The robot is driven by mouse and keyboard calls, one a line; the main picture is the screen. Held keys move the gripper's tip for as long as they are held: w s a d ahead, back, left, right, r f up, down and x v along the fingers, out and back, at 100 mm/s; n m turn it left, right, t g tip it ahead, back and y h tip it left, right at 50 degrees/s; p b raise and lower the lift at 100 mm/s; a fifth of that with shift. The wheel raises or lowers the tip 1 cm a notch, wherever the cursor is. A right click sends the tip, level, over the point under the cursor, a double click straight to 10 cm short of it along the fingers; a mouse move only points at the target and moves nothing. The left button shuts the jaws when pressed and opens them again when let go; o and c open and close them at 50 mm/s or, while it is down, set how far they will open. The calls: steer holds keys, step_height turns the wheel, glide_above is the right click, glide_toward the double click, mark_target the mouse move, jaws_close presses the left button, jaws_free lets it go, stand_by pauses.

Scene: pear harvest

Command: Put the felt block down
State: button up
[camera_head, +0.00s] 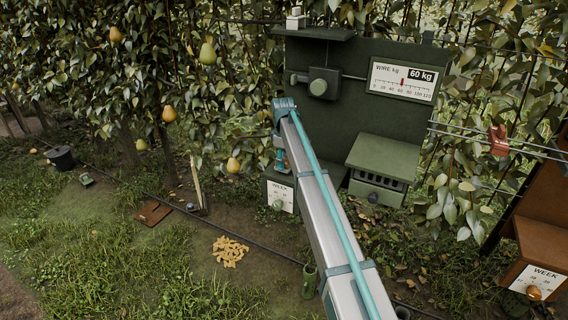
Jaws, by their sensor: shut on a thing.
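I cannot make out the felt block anywhere in this view. My pale arm with teal joints reaches up from the bottom to the front of the dark green panel (335,50). Its far end bends down beside the panel's lower left, and my gripper's fingers do not show there; the arm hides what lies behind it. A small whitish block (296,20) stands on the panel's top ledge, and I cannot tell its material.
A green box with a dial (280,195) is low on the left, a sloped green hood (384,156) on the right. The wire gauge (403,80) reads near 60 kg. A brown WEEK box (535,275) stands far right. Yellow pieces (229,251) lie on the ground; pears (208,54) hang left.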

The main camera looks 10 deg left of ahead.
mark_target(284, 159)
steer(key=shift+f, duration=0.75)
steer(key=shift+f, duration=0.15)
steer(key=o, duration=1.3)
step_height(284, 159, up, 12)
steer(key=shift+r+b, duration=0.2)
steer(key=shift+b, duration=0.75)
steer(key=shift+a, duration=0.1)
